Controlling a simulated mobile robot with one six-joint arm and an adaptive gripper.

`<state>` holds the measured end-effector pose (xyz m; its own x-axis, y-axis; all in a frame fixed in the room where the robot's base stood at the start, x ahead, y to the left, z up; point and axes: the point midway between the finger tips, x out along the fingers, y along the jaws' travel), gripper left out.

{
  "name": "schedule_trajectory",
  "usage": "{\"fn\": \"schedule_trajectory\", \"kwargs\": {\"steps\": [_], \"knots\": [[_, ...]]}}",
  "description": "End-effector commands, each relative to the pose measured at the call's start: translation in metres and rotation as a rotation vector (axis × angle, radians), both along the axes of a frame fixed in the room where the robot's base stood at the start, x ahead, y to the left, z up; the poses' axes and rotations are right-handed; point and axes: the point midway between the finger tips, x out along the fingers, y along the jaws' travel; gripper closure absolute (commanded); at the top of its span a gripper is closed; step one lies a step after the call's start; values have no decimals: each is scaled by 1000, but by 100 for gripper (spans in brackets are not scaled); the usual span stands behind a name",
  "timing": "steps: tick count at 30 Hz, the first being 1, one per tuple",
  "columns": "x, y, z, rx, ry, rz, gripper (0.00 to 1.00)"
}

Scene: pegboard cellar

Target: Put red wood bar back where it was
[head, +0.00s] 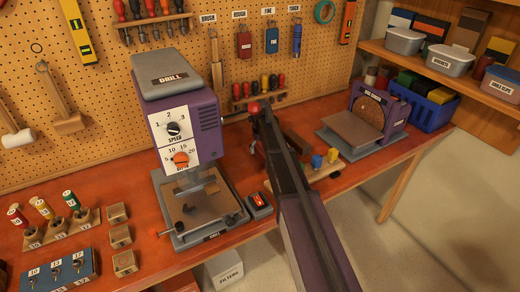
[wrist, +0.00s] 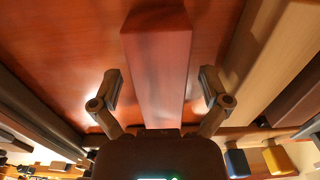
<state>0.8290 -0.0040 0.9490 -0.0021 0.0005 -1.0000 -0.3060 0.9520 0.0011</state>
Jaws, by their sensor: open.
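The red wood bar (wrist: 158,65) fills the middle of the wrist view, a reddish-brown squared bar running away from my gripper. My gripper (wrist: 160,90) is open, with one finger to each side of the bar's near part. A gap shows between each finger and the bar, so the fingers do not grip it. The bar appears to lie over the red-brown bench surface; whether it touches it I cannot tell. In the head view my own arm reaches over the bench and hides the bar and most of the gripper.
A pale wood bar (wrist: 262,55) lies to the right in the wrist view. Blue (head: 317,161) and yellow (head: 332,155) pegs stand right of my arm. The drill press (head: 180,120) is left, the disc sander (head: 378,112) right. The pegboard (head: 320,60) rises behind.

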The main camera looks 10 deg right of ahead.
Motion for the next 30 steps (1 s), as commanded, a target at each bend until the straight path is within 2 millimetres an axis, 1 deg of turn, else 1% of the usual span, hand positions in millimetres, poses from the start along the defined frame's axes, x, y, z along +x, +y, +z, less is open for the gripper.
{"fn": "schedule_trajectory", "kwargs": {"steps": [30], "knots": [[0, 0, 82, 0, 0, 0, 4]]}}
